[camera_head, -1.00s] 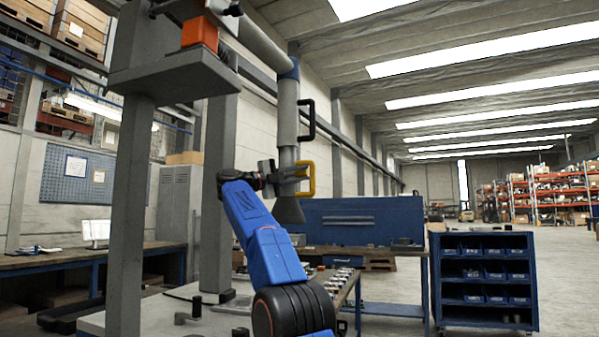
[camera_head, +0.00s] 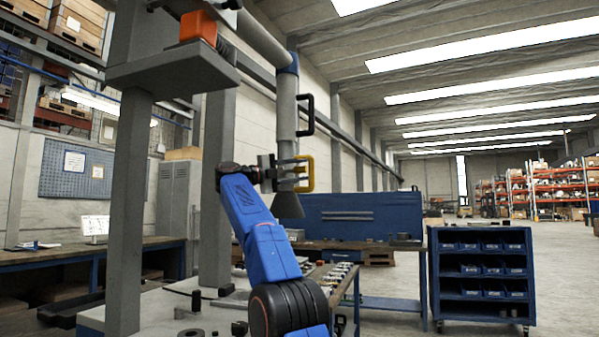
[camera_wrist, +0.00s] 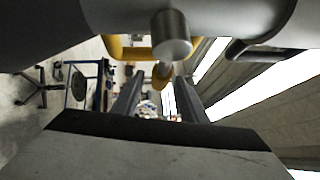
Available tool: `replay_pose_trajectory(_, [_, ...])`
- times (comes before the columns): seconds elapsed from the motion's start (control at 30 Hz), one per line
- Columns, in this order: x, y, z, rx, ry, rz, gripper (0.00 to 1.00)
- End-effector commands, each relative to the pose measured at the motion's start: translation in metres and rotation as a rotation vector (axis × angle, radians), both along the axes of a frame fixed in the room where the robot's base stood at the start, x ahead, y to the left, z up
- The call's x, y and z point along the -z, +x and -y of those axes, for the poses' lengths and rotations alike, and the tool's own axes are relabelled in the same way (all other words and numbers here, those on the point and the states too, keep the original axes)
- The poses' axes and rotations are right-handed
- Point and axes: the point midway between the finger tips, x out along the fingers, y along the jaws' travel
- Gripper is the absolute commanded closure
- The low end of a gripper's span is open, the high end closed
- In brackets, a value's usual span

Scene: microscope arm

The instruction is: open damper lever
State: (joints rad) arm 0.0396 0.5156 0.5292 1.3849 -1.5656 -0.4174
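A grey extraction arm pipe (camera_head: 287,105) hangs down to a dark cone hood (camera_head: 288,206). A yellow handle (camera_head: 311,174) sits on the pipe just above the hood; the yellow handle also shows in the wrist view (camera_wrist: 125,50). In the wrist view a short metal cylinder (camera_wrist: 171,36) sticks out from the grey pipe, with a yellow rod-like piece (camera_wrist: 162,74) below it, which may be the damper lever. My gripper (camera_head: 292,172) is beside the pipe. In the wrist view its two fingers are apart, with the yellow piece between their tips; contact cannot be told.
A black handle (camera_head: 308,115) is higher on the pipe. A grey post (camera_head: 128,210) and overhead bracket plate (camera_head: 175,82) stand left of my arm.

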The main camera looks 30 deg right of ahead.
Motion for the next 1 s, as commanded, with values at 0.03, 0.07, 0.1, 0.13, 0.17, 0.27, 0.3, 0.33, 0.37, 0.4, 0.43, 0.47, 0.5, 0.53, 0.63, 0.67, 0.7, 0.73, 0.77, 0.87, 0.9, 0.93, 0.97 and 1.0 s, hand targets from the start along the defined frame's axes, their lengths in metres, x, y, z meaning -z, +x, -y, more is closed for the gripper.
replay_pose_trajectory(0.03, [0.000,0.000,0.000,0.000,0.000,0.000,0.60])
replay_pose_trajectory(0.07, [0.000,0.000,0.000,0.000,0.000,0.000,0.60])
replay_pose_trajectory(0.1, [0.000,0.000,-0.001,0.000,0.000,0.000,0.60])
replay_pose_trajectory(0.13, [0.000,0.001,-0.002,-0.001,0.000,0.000,0.60])
replay_pose_trajectory(0.17, [0.001,0.001,-0.004,-0.001,0.000,0.000,0.60])
replay_pose_trajectory(0.27, [0.002,0.003,-0.014,-0.002,0.001,0.000,0.60])
replay_pose_trajectory(0.3, [0.003,0.003,-0.020,-0.003,0.001,0.000,0.60])
replay_pose_trajectory(0.33, [0.004,0.004,-0.024,-0.004,0.001,-0.001,0.60])
replay_pose_trajectory(0.37, [0.005,0.005,-0.029,-0.003,0.001,0.000,0.60])
replay_pose_trajectory(0.4, [0.006,0.006,-0.037,-0.003,0.001,0.000,0.60])
replay_pose_trajectory(0.43, [0.007,0.007,-0.043,-0.004,0.001,-0.001,0.60])
replay_pose_trajectory(0.47, [0.008,0.007,-0.049,-0.004,0.000,-0.001,0.60])
replay_pose_trajectory(0.5, [0.010,0.008,-0.057,-0.003,0.000,-0.001,0.60])
replay_pose_trajectory(0.53, [0.011,0.009,-0.063,-0.003,0.000,-0.001,0.60])
replay_pose_trajectory(0.63, [0.014,0.012,-0.080,-0.003,0.001,0.000,0.60])
replay_pose_trajectory(0.67, [0.015,0.012,-0.086,-0.003,0.001,0.000,0.60])
replay_pose_trajectory(0.7, [0.016,0.013,-0.092,-0.002,0.000,0.000,0.60])
replay_pose_trajectory(0.73, [0.016,0.013,-0.095,-0.002,0.000,-0.001,0.60])
replay_pose_trajectory(0.77, [0.017,0.014,-0.099,-0.002,-0.001,-0.001,0.60])
replay_pose_trajectory(0.87, [0.019,0.015,-0.109,-0.001,0.000,0.000,0.60])
replay_pose_trajectory(0.9, [0.019,0.015,-0.112,-0.001,0.000,0.000,0.60])
replay_pose_trajectory(0.93, [0.019,0.015,-0.114,0.000,0.000,0.000,0.60])
replay_pose_trajectory(0.97, [0.020,0.015,-0.115,0.000,0.000,0.000,0.60])
replay_pose_trajectory(1.0, [0.020,0.015,-0.116,0.000,0.000,0.000,0.60])
